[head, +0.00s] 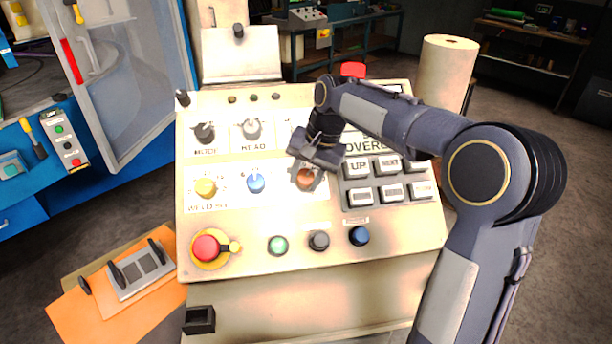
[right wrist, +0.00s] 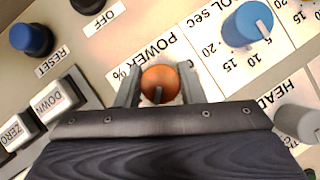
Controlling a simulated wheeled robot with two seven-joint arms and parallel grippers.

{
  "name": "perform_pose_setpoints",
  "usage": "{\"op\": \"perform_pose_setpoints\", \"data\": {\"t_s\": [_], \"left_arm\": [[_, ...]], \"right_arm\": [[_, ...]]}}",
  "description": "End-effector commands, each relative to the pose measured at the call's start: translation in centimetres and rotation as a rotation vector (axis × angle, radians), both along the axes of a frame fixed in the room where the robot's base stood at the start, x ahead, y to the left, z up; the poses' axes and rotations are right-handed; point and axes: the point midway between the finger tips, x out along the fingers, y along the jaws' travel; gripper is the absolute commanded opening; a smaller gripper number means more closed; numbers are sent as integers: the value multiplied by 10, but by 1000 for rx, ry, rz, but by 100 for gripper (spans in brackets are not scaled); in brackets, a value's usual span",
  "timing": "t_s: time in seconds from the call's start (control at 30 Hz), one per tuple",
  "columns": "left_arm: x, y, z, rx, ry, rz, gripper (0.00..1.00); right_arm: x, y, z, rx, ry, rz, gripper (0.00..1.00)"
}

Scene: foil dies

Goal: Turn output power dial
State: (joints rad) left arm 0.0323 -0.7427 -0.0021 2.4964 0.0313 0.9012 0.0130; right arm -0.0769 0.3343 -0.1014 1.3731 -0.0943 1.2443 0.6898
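The output power dial is an orange-brown round knob (head: 306,179) on the sloped control panel (head: 340,250). In the right wrist view the dial (right wrist: 160,82) lies between my right gripper's two fingers, beside a label reading "POWER %". A dark notch shows at its lower edge. My right gripper (head: 309,172) is over the dial from above and behind. Its fingers (right wrist: 160,85) stand apart, one on each side of the knob, very close to it; firm contact cannot be made out. My left gripper is not in view.
Left of the dial are a blue dial (head: 256,181) and a yellow dial (head: 205,187). Grey knobs (head: 252,130) sit above. Grey push buttons (head: 358,168) are close on the right. A red emergency stop (head: 205,248) and several round buttons line the panel's front.

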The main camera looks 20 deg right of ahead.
Motion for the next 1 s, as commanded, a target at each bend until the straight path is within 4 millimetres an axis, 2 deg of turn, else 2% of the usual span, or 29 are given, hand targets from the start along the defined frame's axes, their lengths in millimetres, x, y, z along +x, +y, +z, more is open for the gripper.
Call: {"op": "perform_pose_setpoints", "data": {"t_s": [0.03, 0.17, 0.37, 0.57, 1.0], "left_arm": [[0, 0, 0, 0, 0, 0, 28], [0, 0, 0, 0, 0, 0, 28], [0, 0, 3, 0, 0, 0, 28], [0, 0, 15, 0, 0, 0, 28], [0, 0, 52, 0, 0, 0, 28]], "right_arm": [[0, 0, 0, 0, 0, 0, 28], [0, 0, 0, 0, 0, 0, 12], [0, 0, 1, -8, 2, 12, 12], [0, 0, 4, -50, 16, 74, 12], [0, 0, 4, -244, 70, 362, 12]]}}
